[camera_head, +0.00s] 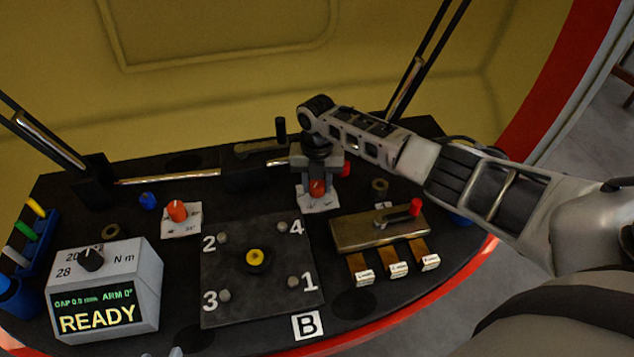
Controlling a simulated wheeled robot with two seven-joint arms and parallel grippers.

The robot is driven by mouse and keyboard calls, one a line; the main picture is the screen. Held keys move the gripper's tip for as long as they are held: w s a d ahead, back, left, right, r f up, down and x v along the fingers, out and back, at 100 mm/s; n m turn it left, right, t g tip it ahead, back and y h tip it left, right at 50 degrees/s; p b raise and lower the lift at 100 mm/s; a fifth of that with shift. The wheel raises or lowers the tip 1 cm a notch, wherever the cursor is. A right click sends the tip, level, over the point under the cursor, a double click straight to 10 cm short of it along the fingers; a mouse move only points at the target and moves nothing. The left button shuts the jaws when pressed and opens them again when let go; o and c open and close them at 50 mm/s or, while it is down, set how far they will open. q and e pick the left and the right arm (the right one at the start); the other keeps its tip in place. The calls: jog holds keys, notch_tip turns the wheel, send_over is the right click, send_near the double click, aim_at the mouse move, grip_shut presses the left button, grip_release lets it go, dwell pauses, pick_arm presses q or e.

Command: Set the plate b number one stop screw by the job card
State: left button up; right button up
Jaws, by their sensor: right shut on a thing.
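The dark square plate (232,295) lies in the middle of the bench, with a B label (308,325) at its front edge. Its corners are numbered 1 to 4, each with a grey screw head; the number one screw (293,282) is at the front right. My right gripper (318,182) points down behind the plate and is shut on an orange-red piece (317,188) over a white card (318,205). The jaws partly hide this piece. My left gripper is not in view. I cannot make out a readable job card.
A torque box (105,290) at the left shows READY, gap 0.0 and arm 0°. Another orange piece (177,210) stands on a white card. A brass block (380,230) with a red-tipped lever and tagged strips is at the right. A blue rack (38,240) stands far left.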

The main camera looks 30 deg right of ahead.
aim_at(317, 183)
jog(key=shift+a, duration=0.1)
dwell(0.3)
jog(key=o, duration=1)
notch_tip(317, 183, up, 16)
jog(key=shift+p, duration=0.65)
